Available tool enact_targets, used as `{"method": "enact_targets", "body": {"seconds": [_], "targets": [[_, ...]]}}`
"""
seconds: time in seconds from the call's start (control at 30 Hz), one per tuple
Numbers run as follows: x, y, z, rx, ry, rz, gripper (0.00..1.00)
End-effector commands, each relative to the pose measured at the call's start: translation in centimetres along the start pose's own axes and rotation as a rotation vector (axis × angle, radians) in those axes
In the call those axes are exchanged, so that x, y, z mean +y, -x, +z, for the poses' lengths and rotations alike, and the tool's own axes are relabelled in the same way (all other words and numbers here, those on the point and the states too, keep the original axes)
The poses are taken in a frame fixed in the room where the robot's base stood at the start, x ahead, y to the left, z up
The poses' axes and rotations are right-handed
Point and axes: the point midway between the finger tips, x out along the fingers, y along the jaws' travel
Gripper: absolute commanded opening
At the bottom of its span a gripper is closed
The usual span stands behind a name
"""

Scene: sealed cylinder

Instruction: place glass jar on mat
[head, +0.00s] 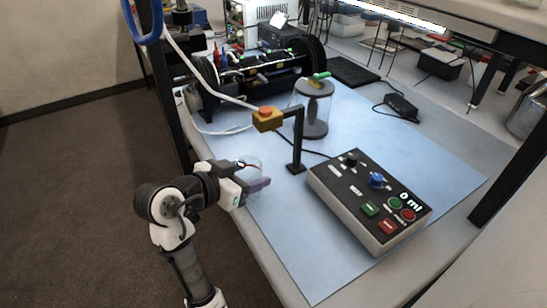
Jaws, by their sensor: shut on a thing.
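My gripper (250,187) is at the left edge of the worktable, shut on a small clear glass jar (250,163). Only the jar's rounded upper part shows; the gripper hides the rest. I cannot tell whether the jar touches the surface. A large light-blue mat (345,150) covers much of the table, and the gripper is over its left edge. A smaller black flat mat (352,70) lies at the back right, well away from the gripper.
A clear cylinder (315,108) with a dark base stands behind a black post with a yellow box and orange button (266,117). A control box (370,203) sits to the right. A black machine (265,75) and cables lie behind. The blue mat's front is clear.

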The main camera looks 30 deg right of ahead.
Motion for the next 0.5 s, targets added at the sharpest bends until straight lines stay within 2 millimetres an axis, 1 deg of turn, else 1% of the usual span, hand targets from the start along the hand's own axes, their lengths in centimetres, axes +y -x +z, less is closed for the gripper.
{"method": "enact_targets", "body": {"seconds": [0.03,0.1,0.2,0.37,0.5], "targets": [[0.1,-1.0,-0.7,0.001,0.0,0.005,0.31],[0.1,-2.2,-1.2,0.001,0.0,0.003,0.31],[0.0,-3.3,-1.5,0.001,0.001,0.001,0.31],[0.0,-4.4,-2.0,0.001,0.0,0.002,0.31],[0.1,-6.8,-3.2,0.001,0.0,0.004,0.31]]}}
